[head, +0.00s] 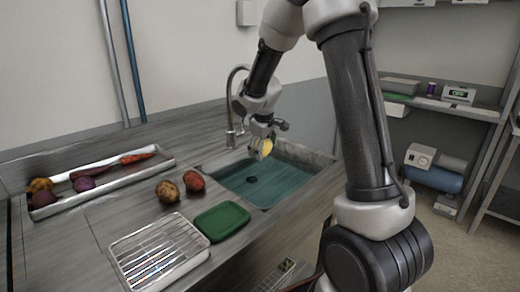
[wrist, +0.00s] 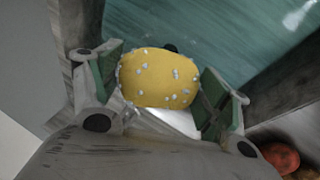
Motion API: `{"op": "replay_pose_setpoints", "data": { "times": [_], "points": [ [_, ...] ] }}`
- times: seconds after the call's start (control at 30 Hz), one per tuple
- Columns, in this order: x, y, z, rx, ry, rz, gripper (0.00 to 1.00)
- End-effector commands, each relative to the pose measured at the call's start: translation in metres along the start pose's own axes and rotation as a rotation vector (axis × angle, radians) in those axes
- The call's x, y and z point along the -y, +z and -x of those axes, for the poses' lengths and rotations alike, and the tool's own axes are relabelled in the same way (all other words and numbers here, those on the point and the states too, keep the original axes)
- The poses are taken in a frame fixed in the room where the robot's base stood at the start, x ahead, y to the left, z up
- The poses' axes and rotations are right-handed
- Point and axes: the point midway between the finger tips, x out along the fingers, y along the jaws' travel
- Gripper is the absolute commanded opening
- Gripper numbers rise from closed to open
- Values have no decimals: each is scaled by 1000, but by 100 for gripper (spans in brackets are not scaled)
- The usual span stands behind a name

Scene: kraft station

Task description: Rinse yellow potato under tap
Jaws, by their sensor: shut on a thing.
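The yellow potato (head: 266,147) is held by my gripper (head: 260,140) above the back part of the sink (head: 275,182). In the wrist view the potato (wrist: 158,77) sits between the two green-padded fingers (wrist: 158,92), with pale specks over its skin. The grey tap (head: 232,105) arches at the back left of the sink, right beside my gripper and wrist. My arm hides part of the tap, and I cannot tell whether water is running or whether the potato is directly under the spout.
A brown potato (head: 167,191) and a red one (head: 194,181) lie on the counter left of the sink. A green sponge-like block (head: 221,221) and a wire rack tray (head: 160,254) are in front. A long tray (head: 105,186) holds several vegetables at left.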

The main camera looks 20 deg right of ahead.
Motion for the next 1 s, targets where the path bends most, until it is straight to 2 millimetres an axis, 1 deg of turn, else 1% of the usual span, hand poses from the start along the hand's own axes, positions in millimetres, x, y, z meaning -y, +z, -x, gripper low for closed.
{"op": "replay_pose_setpoints", "data": {
  "times": [0.13,0.37,1.0],
  "points": [
    [-2,2,0,-1,0,0,50],
    [1,5,3,-2,1,0,50],
    [34,47,24,0,0,0,50]
  ]
}}
